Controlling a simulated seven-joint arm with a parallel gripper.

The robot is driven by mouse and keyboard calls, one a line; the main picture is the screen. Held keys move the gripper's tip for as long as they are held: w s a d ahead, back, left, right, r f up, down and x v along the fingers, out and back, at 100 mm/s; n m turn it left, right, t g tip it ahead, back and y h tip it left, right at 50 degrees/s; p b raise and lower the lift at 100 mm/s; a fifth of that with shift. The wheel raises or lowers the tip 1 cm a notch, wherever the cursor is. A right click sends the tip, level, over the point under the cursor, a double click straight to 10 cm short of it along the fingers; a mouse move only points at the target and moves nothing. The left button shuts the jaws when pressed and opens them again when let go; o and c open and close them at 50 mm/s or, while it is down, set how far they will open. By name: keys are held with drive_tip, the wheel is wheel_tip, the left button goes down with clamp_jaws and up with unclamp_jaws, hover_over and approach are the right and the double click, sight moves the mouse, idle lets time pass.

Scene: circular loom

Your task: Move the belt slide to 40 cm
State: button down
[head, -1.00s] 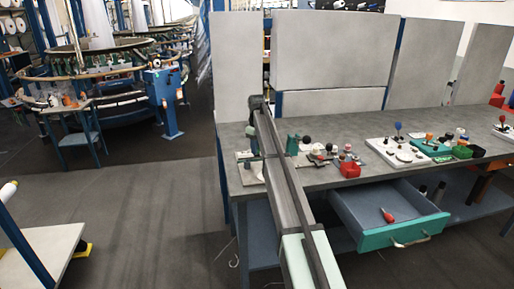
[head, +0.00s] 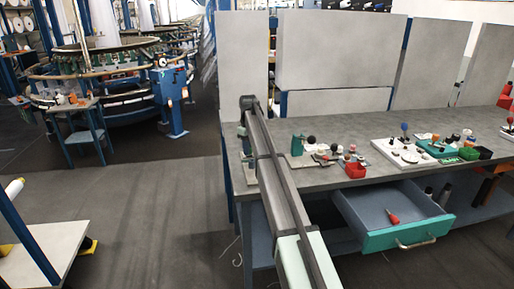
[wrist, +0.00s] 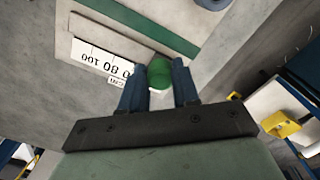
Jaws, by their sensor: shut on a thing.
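In the wrist view my gripper (wrist: 165,74) is shut on a round green knob (wrist: 160,68), with one dark blue finger on each side. I take the knob to be the belt slide's handle. Beside it lies a white scale plate (wrist: 98,58) with upside-down numbers, 80 and 100 readable, and a small cm label. The fingers and knob cover the rest of the scale, so I cannot read the slide's position. A green strip (wrist: 135,35) runs along the plate.
The grey bench (head: 350,185) carries a green block (head: 297,146), a red box (head: 355,169) and a white board with knobs (head: 402,153). An open drawer (head: 392,240) with a red tool juts out at the front. Tall grey panels (head: 340,50) stand behind.

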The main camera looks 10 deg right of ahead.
drive_tip(key=c, duration=1.1)
unclamp_jaws()
drive_tip(key=shift+a, duration=0.35)
drive_tip(key=o, duration=0.3)
drive_tip(key=shift+d, duration=0.1)
wheel_tip(320, 180, up, 14)
